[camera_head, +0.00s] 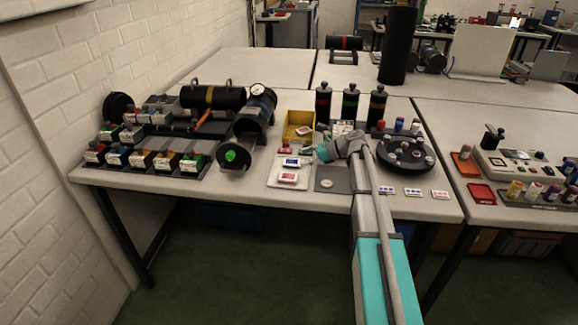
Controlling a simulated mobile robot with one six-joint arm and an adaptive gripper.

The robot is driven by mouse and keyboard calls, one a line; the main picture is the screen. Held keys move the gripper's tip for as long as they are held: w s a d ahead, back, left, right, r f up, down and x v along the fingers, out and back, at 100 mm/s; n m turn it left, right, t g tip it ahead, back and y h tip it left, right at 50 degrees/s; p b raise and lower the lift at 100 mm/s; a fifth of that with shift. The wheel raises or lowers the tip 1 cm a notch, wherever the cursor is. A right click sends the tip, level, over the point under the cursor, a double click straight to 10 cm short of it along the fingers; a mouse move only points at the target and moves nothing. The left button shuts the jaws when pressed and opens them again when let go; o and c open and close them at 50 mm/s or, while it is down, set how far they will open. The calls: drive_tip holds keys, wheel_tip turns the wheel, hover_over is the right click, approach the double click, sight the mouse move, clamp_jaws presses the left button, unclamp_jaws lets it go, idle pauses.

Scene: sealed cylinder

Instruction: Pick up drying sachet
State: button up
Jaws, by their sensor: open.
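My gripper (306,150) is open and points left, low over the table, just right of and above a white tray (272,181). On the tray lie two small white packets, one with a blue mark (291,163) and one with a red mark (289,177). They look like sachets, but I cannot read their labels or tell which is the drying sachet. The blue-marked packet is nearest my fingertips. I see nothing between the fingers, though they are small here, and I cannot tell whether they touch the packet.
A yellow bin (299,119) stands behind my gripper, with black bottles (323,103) beyond. A black cylinder with a gauge (250,122) stands left. A grey mat (334,186) lies right of the tray. A round black carousel (405,160) stands right of my arm.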

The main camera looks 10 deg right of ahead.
sight(293, 161)
drive_tip(key=shift+b+x, duration=0.55)
drive_tip(key=shift+x, duration=1.2)
drive_tip(key=shift+s+f, duration=0.1)
drive_tip(key=shift+f, duration=0.05)
drive_tip(key=c, duration=1)
